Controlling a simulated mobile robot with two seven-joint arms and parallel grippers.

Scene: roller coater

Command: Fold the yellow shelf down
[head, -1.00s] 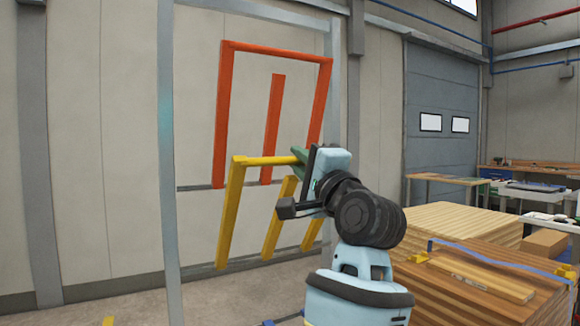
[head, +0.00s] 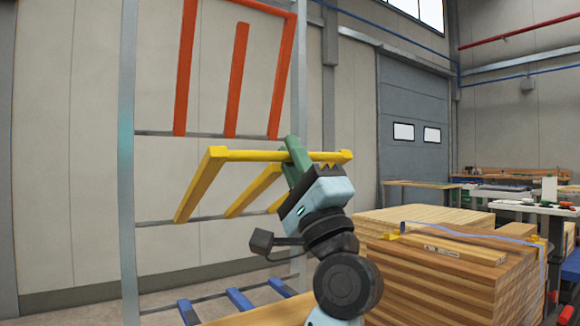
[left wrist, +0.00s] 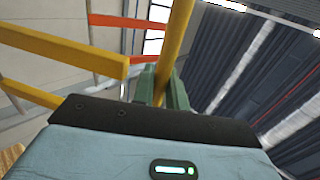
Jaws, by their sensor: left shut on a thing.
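The yellow shelf (head: 243,190) is a frame of a front bar and several slanted arms, hinged to a grey rack. It is tilted, with its front bar raised and out from the rack. My left gripper (head: 297,156) is shut on the front bar, right of its middle, with green fingers around it. In the left wrist view the yellow bar (left wrist: 178,42) passes between the green fingers (left wrist: 162,88), and yellow arms show at left. My right gripper is not in view.
A red shelf (head: 236,80) stands folded up above the yellow one. Blue shelf arms (head: 240,300) lie low on the rack, with a wooden board (head: 262,312) over them. Stacked timber (head: 440,262) stands close at right. The rack's grey post (head: 127,160) is at left.

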